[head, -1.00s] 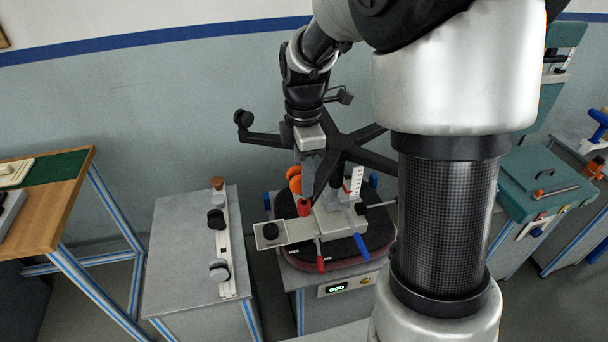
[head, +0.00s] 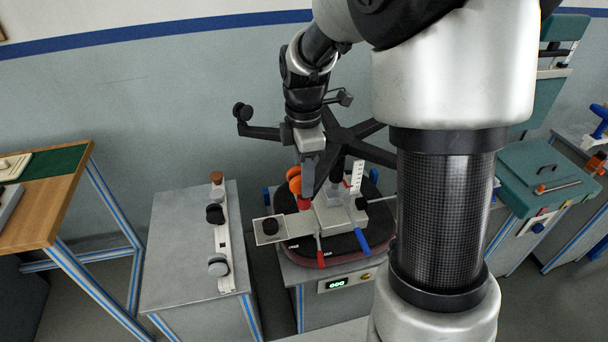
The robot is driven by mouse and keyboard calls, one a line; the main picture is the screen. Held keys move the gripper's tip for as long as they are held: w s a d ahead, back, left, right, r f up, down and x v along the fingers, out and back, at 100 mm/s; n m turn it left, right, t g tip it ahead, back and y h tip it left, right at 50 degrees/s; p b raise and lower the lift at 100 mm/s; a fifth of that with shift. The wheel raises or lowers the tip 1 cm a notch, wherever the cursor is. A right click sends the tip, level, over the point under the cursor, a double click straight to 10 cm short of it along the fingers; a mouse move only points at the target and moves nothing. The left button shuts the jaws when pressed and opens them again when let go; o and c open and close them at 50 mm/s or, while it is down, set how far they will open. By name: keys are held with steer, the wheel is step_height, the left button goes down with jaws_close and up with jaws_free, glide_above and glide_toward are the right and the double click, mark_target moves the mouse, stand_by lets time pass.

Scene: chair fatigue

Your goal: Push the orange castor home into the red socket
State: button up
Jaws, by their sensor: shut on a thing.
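The orange castor (head: 294,176) is in my gripper (head: 307,182), which points down at the left of the test stand. The red socket (head: 304,204) is directly below the castor and the jaws. The castor's lower end and the socket's mouth are close together; I cannot tell how deep the stem sits, because the jaws cover that spot. The jaws look closed, and the fingertips are partly hidden against the dark chair base.
A black star-shaped chair base (head: 341,137) with a black castor (head: 243,112) spreads behind my gripper. The stand carries a grey plate (head: 269,230), a red lever (head: 320,252) and a blue lever (head: 361,241). A grey bench (head: 180,262) stands left, with a floor gap between.

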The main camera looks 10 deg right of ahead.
steer(key=shift+f+b, duration=0.35)
steer(key=shift+f, duration=0.25)
steer(key=o, duration=1.1)
step_height(320, 180, up, 18)
steer(key=shift+f+p, duration=0.2)
steer(key=shift+p, duration=0.55)
steer(key=s+m+t+p, duration=0.1)
steer(key=s+m+t, duration=0.1)
steer(key=s+m, duration=0.4)
steer(key=s+m+t+p, duration=0.1)
steer(key=s+m, duration=0.5)
steer(key=s+r+m+t+p, duration=0.1)
steer(key=s+m+t, duration=0.1)
steer(key=s+m, duration=0.4)
steer(key=shift+s+t, duration=0.2)
steer(key=shift+t, duration=0.1)
